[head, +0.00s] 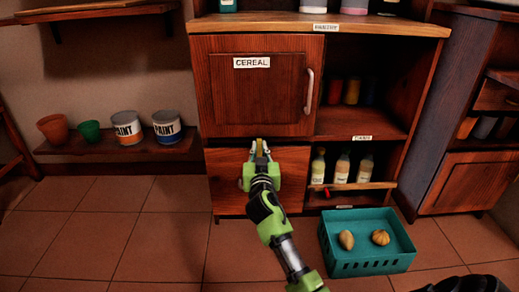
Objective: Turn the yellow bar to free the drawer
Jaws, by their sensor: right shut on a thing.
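The yellow bar (260,147) shows as a small strip at the top edge of the drawer (298,165), just under the cereal cabinet door. My right gripper (260,158) is in front of the drawer and shut on the yellow bar. The gripper covers most of the bar, and its green and black arm hides the middle of the drawer front. The drawer looks closed. My left gripper is not in view.
The cereal cabinet door (230,95) above is shut. Bottles (342,168) stand on a low shelf to the right. A teal basket (342,262) with two vegetables sits on the floor at right. Paint cans (127,128) and pots are on a shelf at left. The left floor is clear.

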